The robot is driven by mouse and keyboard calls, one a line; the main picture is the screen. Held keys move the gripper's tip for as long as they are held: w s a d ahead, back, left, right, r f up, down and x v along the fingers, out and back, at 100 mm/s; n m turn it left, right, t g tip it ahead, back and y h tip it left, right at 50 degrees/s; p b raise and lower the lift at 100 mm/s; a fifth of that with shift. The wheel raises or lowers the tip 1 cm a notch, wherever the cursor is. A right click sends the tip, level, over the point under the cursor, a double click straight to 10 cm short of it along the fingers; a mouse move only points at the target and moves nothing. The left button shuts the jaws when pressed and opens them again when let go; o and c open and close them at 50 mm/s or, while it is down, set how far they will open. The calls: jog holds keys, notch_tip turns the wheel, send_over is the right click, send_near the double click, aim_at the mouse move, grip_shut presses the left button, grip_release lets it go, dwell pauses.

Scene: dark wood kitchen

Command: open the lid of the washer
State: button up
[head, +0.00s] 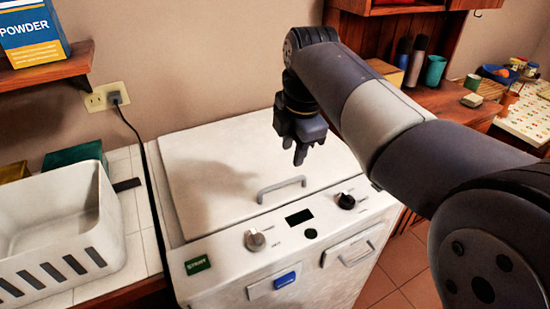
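The white washer stands in the middle of the head view, with a control panel (330,220) along its front. Its flat white lid (215,160) lies shut on top. A grey bar handle (281,186) sits near the lid's front edge. My dark gripper (301,152) points down above the lid, behind and slightly right of the handle in the picture, apart from it. The fingers overlap in this view, so the gap between them is unclear. I see nothing held.
A white slotted basket (65,240) stands on the tiled counter at the left. A black cord (147,170) runs down from a wall outlet (105,97). A shelf with a powder box (32,35) is at upper left. A wooden cabinet with bottles and cups stands behind my arm.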

aim_at(284, 183)
jog(key=x, duration=0.5)
jog(key=b+x, duration=0.1)
jog(key=x, duration=0.4)
jog(key=shift+a+f+b, duration=0.1)
jog(key=shift+a+b, duration=0.15)
jog(key=shift+b, duration=0.05)
grip_shut()
